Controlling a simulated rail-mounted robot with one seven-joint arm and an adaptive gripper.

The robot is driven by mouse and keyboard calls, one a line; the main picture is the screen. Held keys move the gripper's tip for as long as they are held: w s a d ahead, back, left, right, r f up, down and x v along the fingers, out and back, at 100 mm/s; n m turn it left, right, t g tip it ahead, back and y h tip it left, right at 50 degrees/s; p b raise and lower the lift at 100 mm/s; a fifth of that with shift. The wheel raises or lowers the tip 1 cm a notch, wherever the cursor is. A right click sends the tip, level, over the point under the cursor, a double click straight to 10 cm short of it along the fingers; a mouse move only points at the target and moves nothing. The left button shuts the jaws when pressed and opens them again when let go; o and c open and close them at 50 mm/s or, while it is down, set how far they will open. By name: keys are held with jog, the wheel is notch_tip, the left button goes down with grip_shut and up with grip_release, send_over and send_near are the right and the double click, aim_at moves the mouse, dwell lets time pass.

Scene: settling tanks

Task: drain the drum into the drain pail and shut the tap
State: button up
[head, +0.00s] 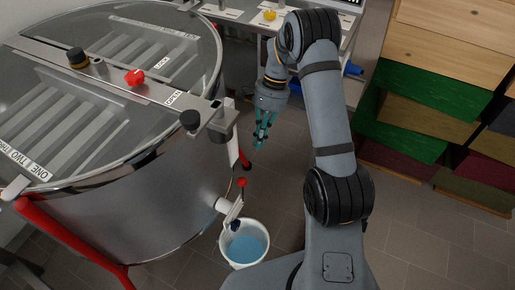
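The drum (150,205) is a large round metal tank on the left, with a clear lid. Its tap (229,208) sticks out low on the right side, with a red ball (241,182) on its lever, which points up. The white drain pail (224,250) stands on the floor under the tap, with blue liquid (245,247) in it. Whether liquid is running from the spout cannot be made out. My gripper (260,140) hangs above the floor beyond the tap, teal fingers pointing down, apart from tap and pail. Nothing shows in it; its finger gap is unclear.
A bar with a red knob (135,77) and LOCK and OPEN labels crosses the drum's lid. Red legs (75,245) hold the drum. A bench (235,12) stands at the back. Stacked wooden, green and dark red boxes (410,95) line the right. The floor at right is clear.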

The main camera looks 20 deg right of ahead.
jog(key=shift+a+r+p, duration=0.15)
jog(key=shift+r+p, duration=0.15)
jog(key=shift+r, duration=0.4)
grip_shut()
jog(key=w+d+f+p, duration=0.2)
jog(key=w+d+f, duration=0.2)
jog(key=f, duration=0.2)
jog(key=s+a+f+g+y+p, duration=0.1)
jog(key=s+a+f+p, duration=0.1)
jog(key=s+a+f, duration=0.4)
jog(key=shift+s+a+f, duration=0.25)
jog(key=shift+a, duration=0.6)
jog(key=shift+a, duration=0.1)
